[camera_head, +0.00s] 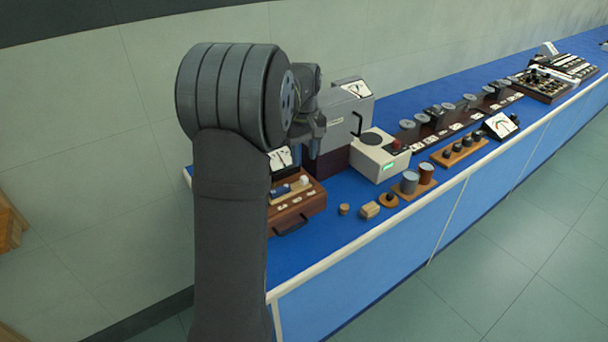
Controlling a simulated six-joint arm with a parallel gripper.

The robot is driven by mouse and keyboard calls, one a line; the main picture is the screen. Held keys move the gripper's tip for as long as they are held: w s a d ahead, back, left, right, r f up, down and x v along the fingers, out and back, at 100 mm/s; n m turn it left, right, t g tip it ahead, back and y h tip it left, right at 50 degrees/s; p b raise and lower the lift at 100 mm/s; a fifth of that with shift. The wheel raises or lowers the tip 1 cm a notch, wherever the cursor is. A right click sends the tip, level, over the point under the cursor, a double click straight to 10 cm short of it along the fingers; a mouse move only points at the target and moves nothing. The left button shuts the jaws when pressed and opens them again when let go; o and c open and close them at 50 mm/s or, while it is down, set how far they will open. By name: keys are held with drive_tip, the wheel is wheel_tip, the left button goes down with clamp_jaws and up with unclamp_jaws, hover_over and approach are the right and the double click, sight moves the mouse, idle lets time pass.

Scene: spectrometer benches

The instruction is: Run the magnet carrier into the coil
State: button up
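My gripper (313,143) points down above the near left end of the blue bench, partly hidden behind my own arm. Its fingers are small and dark here, and I cannot tell whether they are open. Below it is a brown wooden case (314,203) with a dark front handle, partly covered by my arm. A blue piece and a white knob show on its top. A grey cylinder (409,184) and a reddish-brown cylinder (426,175) stand upright on a wooden base to the right. I cannot tell for sure which items are the magnet carrier and the coil.
A grey instrument with a dial (345,111) stands behind the gripper. A cream box with a round plate (381,160) is right of it. Small wooden pieces (370,210) lie near the bench's pale front edge. Meters and rows of weights fill the far bench.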

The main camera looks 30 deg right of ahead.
sight(304, 177)
wheel_tip(304, 177, down, 7)
drive_tip(key=shift+f, duration=0.2)
clamp_jaws()
